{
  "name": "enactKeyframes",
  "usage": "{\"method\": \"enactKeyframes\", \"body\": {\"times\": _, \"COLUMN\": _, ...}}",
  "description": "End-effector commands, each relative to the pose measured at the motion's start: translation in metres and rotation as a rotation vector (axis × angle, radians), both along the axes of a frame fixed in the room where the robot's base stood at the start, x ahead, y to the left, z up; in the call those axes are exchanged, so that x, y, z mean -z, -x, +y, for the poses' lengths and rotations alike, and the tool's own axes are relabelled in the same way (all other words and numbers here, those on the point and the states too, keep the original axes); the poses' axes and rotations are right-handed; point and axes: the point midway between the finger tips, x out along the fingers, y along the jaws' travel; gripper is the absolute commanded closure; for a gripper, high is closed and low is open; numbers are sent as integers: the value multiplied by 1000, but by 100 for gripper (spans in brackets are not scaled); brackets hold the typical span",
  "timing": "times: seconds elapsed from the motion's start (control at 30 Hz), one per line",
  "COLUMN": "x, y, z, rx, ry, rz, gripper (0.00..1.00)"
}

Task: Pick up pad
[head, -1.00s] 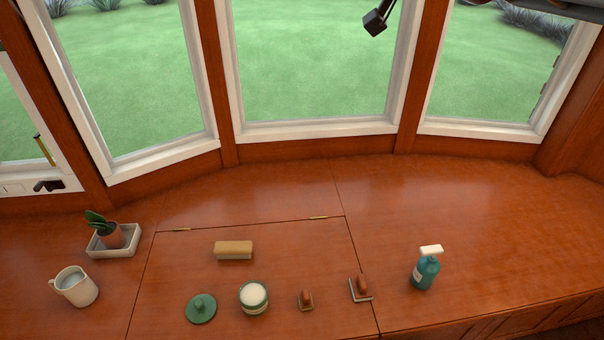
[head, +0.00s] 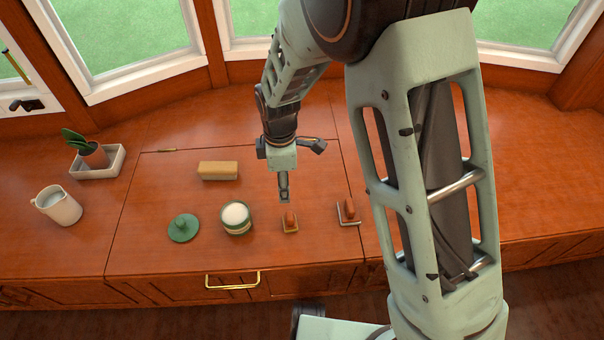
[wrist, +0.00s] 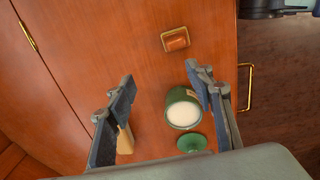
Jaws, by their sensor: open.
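A small square pad (head: 290,221) with a reddish-brown grip lies on the wooden counter, right of the green jar. What seems to be the same pad (wrist: 175,40) shows at the top of the wrist view, beyond the fingertips. A similar reddish-brown piece in an L-shaped metal bracket (head: 349,212) lies to its right in the head view. My gripper (head: 284,192) hangs just behind the pad in the head view, above the counter and apart from it. In the wrist view my gripper (wrist: 162,76) is open, with nothing between its fingers.
Left of the pad are an open green jar (head: 236,219) with white contents, its green lid (head: 183,228) and a tan block (head: 218,171). A mug (head: 58,205) and a plant tray (head: 113,164) stand far left. A brass handle (head: 232,282) is on the front.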

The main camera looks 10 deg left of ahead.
Motion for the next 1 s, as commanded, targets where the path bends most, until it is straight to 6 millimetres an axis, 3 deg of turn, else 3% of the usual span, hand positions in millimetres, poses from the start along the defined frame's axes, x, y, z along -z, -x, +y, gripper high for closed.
{"method": "enactKeyframes", "body": {"times": 0.17, "x": 24, "y": 21, "z": -7, "rx": -58, "ry": 28, "rz": 65, "gripper": 52}}
{"method": "enactKeyframes", "body": {"times": 0.4, "x": 61, "y": 21, "z": -7, "rx": -58, "ry": 29, "rz": 65, "gripper": 52}}
{"method": "enactKeyframes", "body": {"times": 0.67, "x": 82, "y": 22, "z": -9, "rx": -56, "ry": 28, "rz": 62, "gripper": 52}}
{"method": "enactKeyframes", "body": {"times": 0.9, "x": 118, "y": 24, "z": -12, "rx": -55, "ry": 29, "rz": 63, "gripper": 52}}
{"method": "enactKeyframes", "body": {"times": 1.0, "x": 125, "y": 24, "z": -12, "rx": -56, "ry": 28, "rz": 61, "gripper": 52}}
